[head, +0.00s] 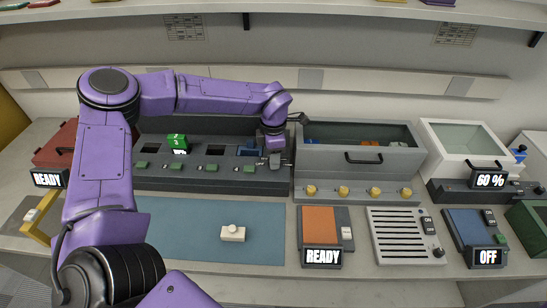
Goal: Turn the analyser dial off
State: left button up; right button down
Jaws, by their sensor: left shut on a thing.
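My left gripper (276,157) reaches down to the right end of the long dark unit (226,179) at the back of the bench. It is shut on a small dark dial there, which the fingers mostly hide. A small OFF label (261,163) shows just left of the fingers. I cannot read which way the dial points. No label naming the analyser is legible. My right gripper is not in view.
A grey open bin (358,157) with a handle and yellow knobs stands close right of the gripper. A blue mat (190,245) with a white switch block (233,233) lies in front. Devices reading READY (322,257), OFF (487,257) and 60 % (490,180) stand along the bench.

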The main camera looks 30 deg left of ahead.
pick_arm(q)
jog(key=n+b, duration=0.2)
jog(key=n, duration=0.3)
jog(key=shift+n, duration=0.3)
jog(key=n+b, duration=0.2)
jog(key=n, duration=0.3)
jog(key=shift+f+b, duration=0.15)
jog(key=shift+b, duration=0.15)
jog(key=n+b, duration=0.3)
jog(key=n, duration=0.2)
jog(key=shift+n, duration=0.4)
jog(key=shift+d+n+b, duration=0.1)
jog(key=shift+n+b, duration=1.7)
jog(key=shift+n, duration=0.4)
jog(key=o, duration=1)
jog(key=shift+o, duration=0.2)
jog(key=shift+r, duration=0.2)
